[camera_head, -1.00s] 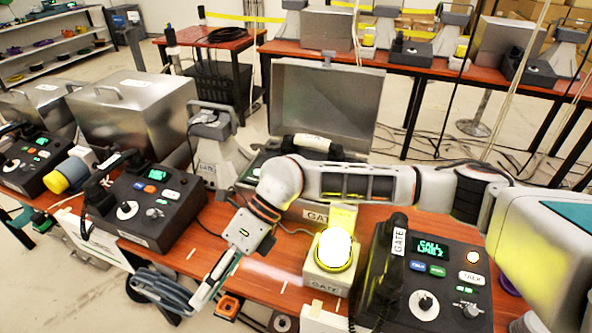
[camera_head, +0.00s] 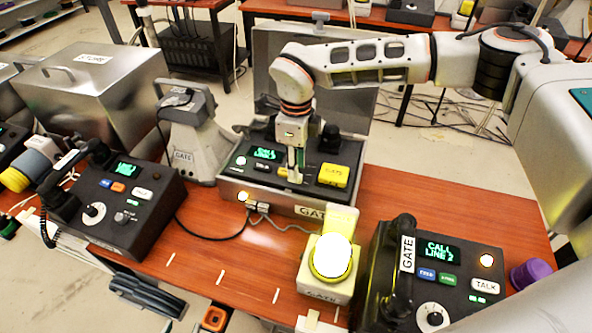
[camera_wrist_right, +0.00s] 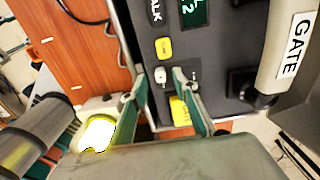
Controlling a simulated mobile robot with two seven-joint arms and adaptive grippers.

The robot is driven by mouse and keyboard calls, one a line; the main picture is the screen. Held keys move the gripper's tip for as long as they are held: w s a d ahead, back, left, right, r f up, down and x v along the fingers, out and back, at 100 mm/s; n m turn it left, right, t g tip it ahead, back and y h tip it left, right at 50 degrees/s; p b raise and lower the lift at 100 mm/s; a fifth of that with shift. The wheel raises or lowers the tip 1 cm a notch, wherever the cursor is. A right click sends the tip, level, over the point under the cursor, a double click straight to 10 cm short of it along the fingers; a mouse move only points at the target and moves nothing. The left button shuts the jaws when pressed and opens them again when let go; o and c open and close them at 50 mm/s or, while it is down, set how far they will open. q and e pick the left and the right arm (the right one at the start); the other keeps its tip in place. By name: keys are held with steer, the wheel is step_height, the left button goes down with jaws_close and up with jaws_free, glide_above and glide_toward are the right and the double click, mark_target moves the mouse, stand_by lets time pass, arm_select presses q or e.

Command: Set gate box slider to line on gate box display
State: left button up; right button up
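The gate box (camera_head: 300,208) is an open metal case with a dark panel, labelled GATE. Its green display (camera_head: 264,154) looks like a CALL LINE text, digit small; in the right wrist view the part of the display (camera_wrist_right: 193,10) in frame ends in 2. My right gripper (camera_head: 295,172) hangs over the panel, right of the display. In the right wrist view its fingers (camera_wrist_right: 160,78) are apart, with a small white knob (camera_wrist_right: 160,76), apparently the slider, between them. Contact cannot be told. A dark shape that appears to be my left gripper (camera_head: 146,292) is low at the left, its fingers unclear.
A lit yellow lamp (camera_head: 331,258) stands before the gate box. A phone console (camera_head: 456,283) at right, labelled GATE, shows CALL LINE 2. Another console (camera_head: 125,208) is at left. A yellow block (camera_head: 333,176) sits on the gate box. Bare table (camera_head: 245,262) lies in front.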

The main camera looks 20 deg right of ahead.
mark_target(300, 172)
steer(key=shift+f, duration=1.2)
jaws_close()
steer(key=shift+w+d, duration=0.45)
steer(key=shift+w, duration=0.25)
steer(key=shift+w+d, duration=0.4)
steer(key=shift+w, duration=0.25)
jaws_free()
steer(key=shift+r, duration=0.1)
step_height(300, 172, up, 12)
